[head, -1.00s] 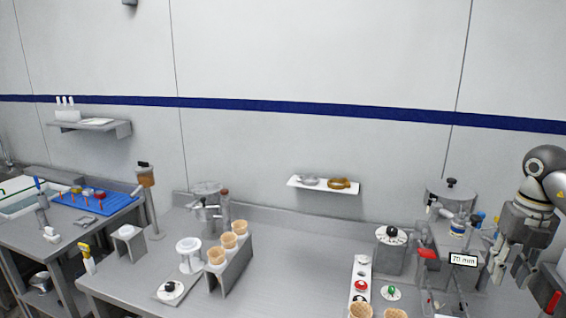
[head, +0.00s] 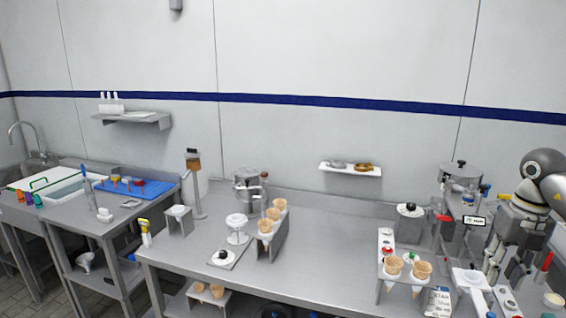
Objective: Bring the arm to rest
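My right arm comes in at the right edge, and its dark grey gripper (head: 500,265) points down over the right end of the steel bench (head: 330,272). Its fingers look apart, with nothing clearly held between them. It hangs just behind and right of a white funnel-like piece (head: 470,278) and close to the small equipment there. Exact gaps are hard to judge at this size. My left arm and gripper are not in view.
A stand with wafer cones (head: 394,265) is left of the gripper. Another cone stand (head: 272,240) is mid-left. A wall shelf (head: 349,170) holds small items. The bench middle is clear.

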